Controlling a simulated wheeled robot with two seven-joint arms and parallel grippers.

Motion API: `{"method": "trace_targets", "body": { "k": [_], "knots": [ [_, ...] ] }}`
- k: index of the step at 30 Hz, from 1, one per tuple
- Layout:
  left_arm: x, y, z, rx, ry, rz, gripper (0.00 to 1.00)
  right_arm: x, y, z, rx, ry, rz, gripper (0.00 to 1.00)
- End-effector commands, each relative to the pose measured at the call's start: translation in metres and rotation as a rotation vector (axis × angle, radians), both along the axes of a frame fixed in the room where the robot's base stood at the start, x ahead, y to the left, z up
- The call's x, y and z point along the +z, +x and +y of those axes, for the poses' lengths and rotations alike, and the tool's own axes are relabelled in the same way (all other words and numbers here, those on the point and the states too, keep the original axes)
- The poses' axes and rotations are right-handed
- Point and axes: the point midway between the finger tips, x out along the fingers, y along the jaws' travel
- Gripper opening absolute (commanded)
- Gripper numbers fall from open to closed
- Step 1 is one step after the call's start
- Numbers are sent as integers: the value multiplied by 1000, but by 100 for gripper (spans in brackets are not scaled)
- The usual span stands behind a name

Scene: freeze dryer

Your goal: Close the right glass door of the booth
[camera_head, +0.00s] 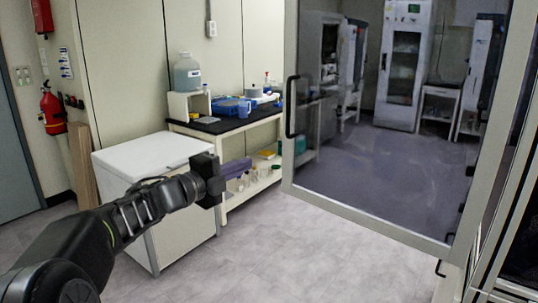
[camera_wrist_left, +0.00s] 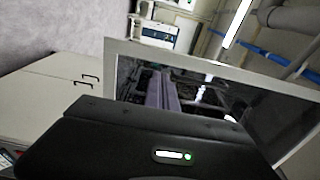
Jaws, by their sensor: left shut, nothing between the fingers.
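The glass door (camera_head: 390,110) stands swung open at the right of the head view. It has a pale metal frame and a black handle (camera_head: 291,106) on its left edge. Its glass shows the lab equipment behind or reflected. My left gripper (camera_head: 222,190) is shut and empty, left of the door's lower left corner and apart from it in the picture. In the left wrist view a pale-framed glass panel (camera_wrist_left: 130,80) lies beyond the dark gripper body; the fingertips are hard to make out. My right gripper is not in view.
A white chest (camera_head: 150,150) stands behind my left arm. A bench (camera_head: 225,126) with a large bottle (camera_head: 187,72), a blue tray and a jug is at the back. A fire extinguisher (camera_head: 52,108) hangs at the left. The floor (camera_head: 310,250) below the door is clear.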

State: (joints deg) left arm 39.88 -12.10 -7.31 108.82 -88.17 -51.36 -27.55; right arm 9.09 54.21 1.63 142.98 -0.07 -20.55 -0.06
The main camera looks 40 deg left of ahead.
Motion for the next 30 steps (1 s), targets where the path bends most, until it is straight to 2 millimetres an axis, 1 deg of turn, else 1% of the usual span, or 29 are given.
{"method": "trace_targets", "body": {
  "k": [5, 8, 18, 21, 25, 30],
  "knots": [
    [0, 14, -1, -2, -3, 0, 0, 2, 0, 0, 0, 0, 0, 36],
    [0, 28, -3, -3, -3, 0, 0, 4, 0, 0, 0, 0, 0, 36],
    [0, 95, -8, -2, -4, 1, 0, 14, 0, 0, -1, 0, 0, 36],
    [1, 112, -10, -2, -4, 0, 0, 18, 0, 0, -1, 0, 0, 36],
    [1, 129, -11, -1, -3, 0, 0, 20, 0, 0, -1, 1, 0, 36],
    [0, 138, -11, 0, -3, 0, 0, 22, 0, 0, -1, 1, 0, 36]
  ]
}}
